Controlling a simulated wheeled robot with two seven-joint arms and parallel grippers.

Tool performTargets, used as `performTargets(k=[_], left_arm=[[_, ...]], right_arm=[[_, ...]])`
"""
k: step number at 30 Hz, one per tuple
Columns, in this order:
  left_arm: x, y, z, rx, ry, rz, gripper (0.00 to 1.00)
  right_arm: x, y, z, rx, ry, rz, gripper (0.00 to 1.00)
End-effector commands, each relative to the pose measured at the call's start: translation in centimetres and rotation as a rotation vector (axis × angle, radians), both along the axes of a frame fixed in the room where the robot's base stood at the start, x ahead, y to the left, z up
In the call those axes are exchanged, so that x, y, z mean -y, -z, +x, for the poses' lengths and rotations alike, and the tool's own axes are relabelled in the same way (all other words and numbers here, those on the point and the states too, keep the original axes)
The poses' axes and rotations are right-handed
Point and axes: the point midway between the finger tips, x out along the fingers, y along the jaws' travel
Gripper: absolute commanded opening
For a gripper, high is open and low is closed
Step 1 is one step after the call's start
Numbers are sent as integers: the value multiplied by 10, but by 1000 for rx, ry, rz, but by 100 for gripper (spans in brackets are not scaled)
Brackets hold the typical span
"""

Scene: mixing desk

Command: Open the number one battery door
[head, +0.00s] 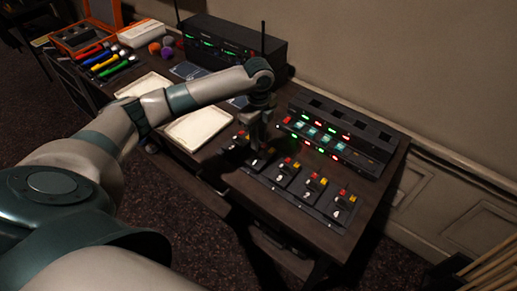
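A row of dark units with red and yellow parts on top (312,188) lies along the front of the desk at the right. No door numbers are legible, so I cannot tell which battery door is number one. My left gripper (259,142) points down over the left end of this row. It hides much of the leftmost unit there. The fingers are dark and small, and I cannot tell whether they touch anything or how wide they are apart. My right gripper is not in view.
A black rack with green and red lights (345,135) stands behind the row. Two pale trays (200,128) lie left of my gripper. A black receiver with antennas (225,45) stands at the back. Coloured microphones (106,62) lie at the far left.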

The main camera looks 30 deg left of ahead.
Motion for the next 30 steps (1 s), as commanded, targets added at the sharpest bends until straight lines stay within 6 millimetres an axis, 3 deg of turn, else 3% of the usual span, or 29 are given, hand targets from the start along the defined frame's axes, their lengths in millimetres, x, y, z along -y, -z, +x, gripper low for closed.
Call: performTargets(k=[6, 12, 25, 26, 28, 30], left_arm=[[0, 36, -1, -3, 0, 1, 23], [-1, 59, -1, -2, -1, 1, 23], [0, 67, 0, 0, 0, 1, 23], [0, 67, 0, 0, 0, 1, 21], [0, 67, 0, 0, 0, 1, 4], [0, 66, 0, 0, 0, 1, 0]], right_arm=[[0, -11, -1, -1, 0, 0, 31], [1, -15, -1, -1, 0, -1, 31], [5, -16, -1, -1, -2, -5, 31], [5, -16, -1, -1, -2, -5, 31], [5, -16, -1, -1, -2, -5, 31], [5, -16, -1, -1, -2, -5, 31]])
